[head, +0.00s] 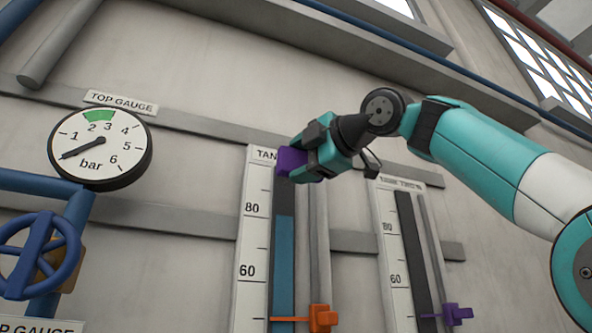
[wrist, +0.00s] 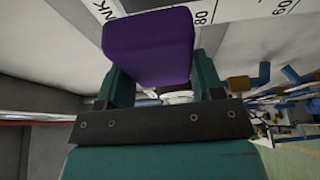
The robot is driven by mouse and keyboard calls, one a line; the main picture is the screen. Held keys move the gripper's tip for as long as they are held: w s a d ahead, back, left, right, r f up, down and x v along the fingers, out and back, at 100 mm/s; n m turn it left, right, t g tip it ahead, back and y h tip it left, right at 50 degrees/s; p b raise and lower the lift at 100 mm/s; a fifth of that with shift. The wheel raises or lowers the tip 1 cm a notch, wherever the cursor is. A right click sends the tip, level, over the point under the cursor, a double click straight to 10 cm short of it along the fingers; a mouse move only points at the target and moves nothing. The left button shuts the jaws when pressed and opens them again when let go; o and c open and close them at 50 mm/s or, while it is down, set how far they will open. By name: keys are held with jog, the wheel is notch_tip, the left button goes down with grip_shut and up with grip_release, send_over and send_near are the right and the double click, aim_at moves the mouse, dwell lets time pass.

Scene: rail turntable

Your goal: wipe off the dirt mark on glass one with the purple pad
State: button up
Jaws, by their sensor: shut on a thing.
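My gripper (head: 303,158) is shut on the purple pad (head: 291,161) and holds it at the top of the left tank gauge (head: 256,225), over part of its label. The pad (wrist: 150,45) fills the space between the fingers in the wrist view, in front of the gauge's scale. I cannot tell whether the pad touches the gauge. The left gauge has a blue column (head: 284,262) reaching a little below the pad. I see no dirt mark; the pad and gripper hide the top of this gauge. Which gauge is glass one cannot be read.
A second tank gauge (head: 397,265) stands to the right, its column dark. An orange pointer (head: 320,319) and a purple pointer (head: 456,314) sit low beside the gauges. A round bar gauge (head: 100,148) and a blue valve wheel (head: 40,256) are at the left.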

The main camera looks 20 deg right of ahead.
aim_at(292, 159)
jog(key=shift+s, duration=0.3)
jog(key=shift+s, duration=1.5)
